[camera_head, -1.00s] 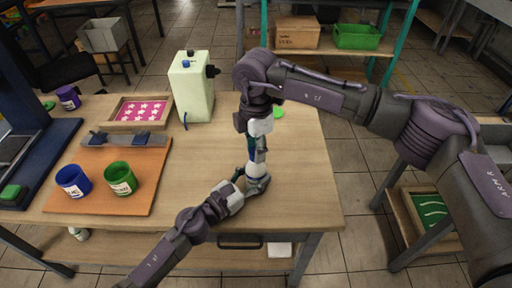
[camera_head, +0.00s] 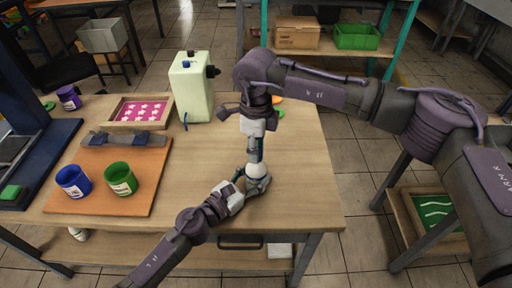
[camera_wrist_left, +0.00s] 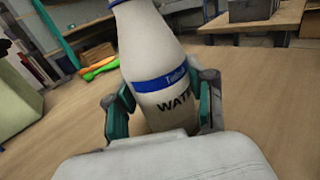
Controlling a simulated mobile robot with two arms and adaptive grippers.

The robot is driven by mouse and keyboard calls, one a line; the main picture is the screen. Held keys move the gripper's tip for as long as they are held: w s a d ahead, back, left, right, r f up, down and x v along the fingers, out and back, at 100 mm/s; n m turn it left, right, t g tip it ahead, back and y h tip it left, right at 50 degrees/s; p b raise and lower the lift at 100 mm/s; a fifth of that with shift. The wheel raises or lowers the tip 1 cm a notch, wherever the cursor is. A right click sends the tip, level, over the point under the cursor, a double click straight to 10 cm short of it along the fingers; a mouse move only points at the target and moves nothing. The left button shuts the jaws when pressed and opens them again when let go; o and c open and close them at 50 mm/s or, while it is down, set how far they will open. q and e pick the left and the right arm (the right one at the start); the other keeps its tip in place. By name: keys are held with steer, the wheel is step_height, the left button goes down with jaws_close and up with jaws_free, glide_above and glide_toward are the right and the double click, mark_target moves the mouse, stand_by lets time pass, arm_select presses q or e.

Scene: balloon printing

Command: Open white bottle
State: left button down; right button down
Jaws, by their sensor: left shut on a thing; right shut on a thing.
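The white bottle (camera_head: 257,172) stands upright near the table's front right, partly hidden by my grippers. The left wrist view shows its white body (camera_wrist_left: 165,75) with a blue band and dark lettering; its top is cut off. My left gripper (camera_head: 254,184) is shut around the bottle's lower body, with a finger on each side in the left wrist view (camera_wrist_left: 160,108). My right gripper (camera_head: 255,153) points down from above and is shut on the bottle's top. The cap itself is hidden.
A pale canister (camera_head: 191,90) stands behind left. Blue (camera_head: 73,182) and green (camera_head: 120,179) paint pots stand on an orange board (camera_head: 152,172). A pink framed screen (camera_head: 140,110) lies behind them. Small green and orange items lie behind my right gripper. Tabletop right of the bottle is clear.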

steer(key=n, duration=0.4)
steer(key=shift+n, duration=0.4)
steer(key=n, duration=0.6)
steer(key=shift+n, duration=0.4)
steer(key=n, duration=0.4)
steer(key=shift+r+n, duration=0.1)
steer(key=shift+n, duration=0.2)
steer(key=n, duration=0.5)
steer(key=shift+r, duration=0.2)
steer(key=shift+r, duration=0.9)
steer(key=shift+r, duration=0.1)
